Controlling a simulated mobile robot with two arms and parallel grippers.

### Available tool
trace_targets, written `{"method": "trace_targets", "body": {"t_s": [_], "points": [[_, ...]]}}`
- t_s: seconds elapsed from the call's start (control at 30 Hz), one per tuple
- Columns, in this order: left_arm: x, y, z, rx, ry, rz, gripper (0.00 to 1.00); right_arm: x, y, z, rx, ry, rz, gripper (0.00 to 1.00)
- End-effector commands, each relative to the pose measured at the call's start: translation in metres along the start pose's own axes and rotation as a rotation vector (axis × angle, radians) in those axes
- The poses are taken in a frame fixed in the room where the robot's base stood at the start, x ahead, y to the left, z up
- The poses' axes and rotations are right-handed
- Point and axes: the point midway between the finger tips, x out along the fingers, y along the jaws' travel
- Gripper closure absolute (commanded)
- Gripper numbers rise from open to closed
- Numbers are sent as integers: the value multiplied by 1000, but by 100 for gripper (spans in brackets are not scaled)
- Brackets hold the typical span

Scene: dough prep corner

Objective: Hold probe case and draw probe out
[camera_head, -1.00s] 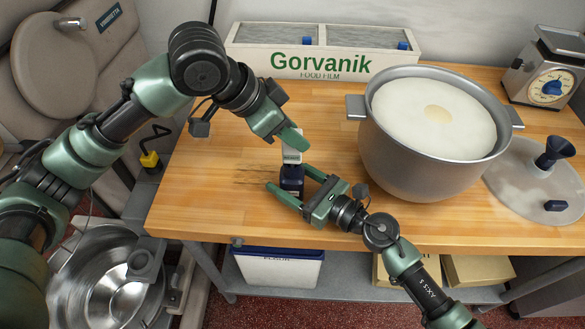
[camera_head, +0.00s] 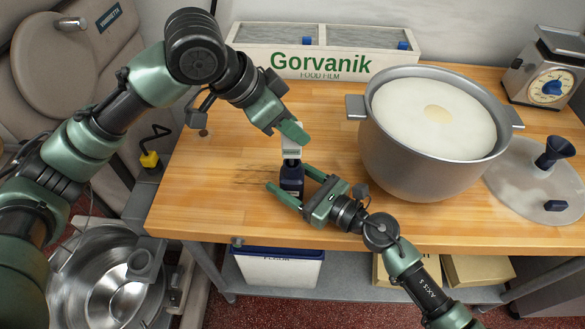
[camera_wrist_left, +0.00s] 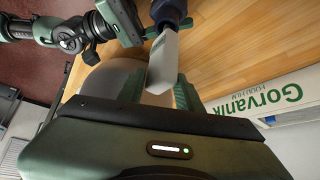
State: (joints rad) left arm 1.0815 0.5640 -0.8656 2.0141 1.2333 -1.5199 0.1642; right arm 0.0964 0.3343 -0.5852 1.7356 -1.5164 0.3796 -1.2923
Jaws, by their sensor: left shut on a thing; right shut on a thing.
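The probe shows as a pale grey-white body (camera_head: 291,150) above the dark blue probe case (camera_head: 291,181) on the table. My left gripper (camera_head: 290,135) is shut on the probe's upper part, coming from above. My right gripper (camera_head: 289,177) is shut around the case from the lower right. The case looks upright. A dark part shows between the pale body and the case; I cannot tell how much of the probe is inside. In the left wrist view the pale probe (camera_wrist_left: 163,60) sits between my fingers, with the dark case (camera_wrist_left: 170,12) beyond it.
A large pot of dough (camera_head: 425,180) stands close on the right. A white Gorvanik film box (camera_head: 320,63) is at the back. A scale (camera_head: 548,70) and a translucent lid (camera_head: 515,180) are at the right. Bare wood (camera_head: 215,190) lies to the left.

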Motion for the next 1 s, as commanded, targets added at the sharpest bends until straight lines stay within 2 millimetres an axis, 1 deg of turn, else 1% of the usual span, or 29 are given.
{"method": "trace_targets", "body": {"t_s": [1.0], "points": [[-43,0,-30,0,1,-1,100,0,0,0,0,1,0,81]]}}
